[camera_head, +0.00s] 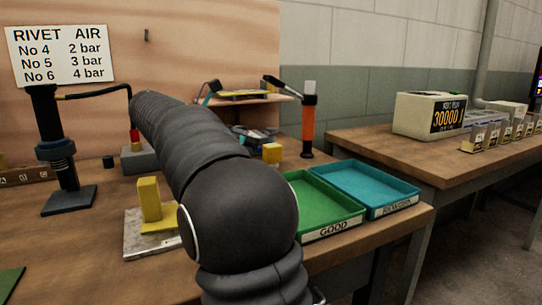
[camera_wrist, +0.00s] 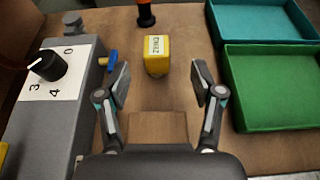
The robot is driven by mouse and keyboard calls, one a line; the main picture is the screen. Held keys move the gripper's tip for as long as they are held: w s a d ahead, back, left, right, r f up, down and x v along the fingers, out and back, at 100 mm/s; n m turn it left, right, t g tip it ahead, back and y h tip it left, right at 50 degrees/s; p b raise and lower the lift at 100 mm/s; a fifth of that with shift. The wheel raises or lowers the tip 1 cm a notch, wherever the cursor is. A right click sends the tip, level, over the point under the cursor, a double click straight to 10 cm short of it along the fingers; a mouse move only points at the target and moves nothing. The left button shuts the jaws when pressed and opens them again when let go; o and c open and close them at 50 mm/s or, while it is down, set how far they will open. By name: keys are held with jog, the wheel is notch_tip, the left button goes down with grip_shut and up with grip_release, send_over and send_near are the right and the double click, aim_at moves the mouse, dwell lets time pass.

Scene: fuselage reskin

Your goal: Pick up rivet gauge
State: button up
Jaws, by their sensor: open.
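A small yellow block (camera_wrist: 157,55) with a white label stands on the bench in the wrist view. It lies ahead of and between my fingertips, apart from both. I take it to be the rivet gauge, but its small label is not clearly legible. It also shows in the head view (camera_head: 272,153), just past my arm. My gripper (camera_wrist: 160,82) is open with nothing between its fingers. In the head view my arm hides the gripper.
A grey box with a dial (camera_wrist: 47,65) stands close on the left. Green (camera_wrist: 272,88) and teal (camera_wrist: 262,20) trays lie on the right. An orange-black tool (camera_head: 308,125) stands behind the block. Another yellow piece (camera_head: 149,199) stands on a metal plate.

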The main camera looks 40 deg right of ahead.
aim_at(271, 145)
jog(key=shift+x, duration=3.6)
jog(key=shift+w, duration=0.2)
grip_shut()
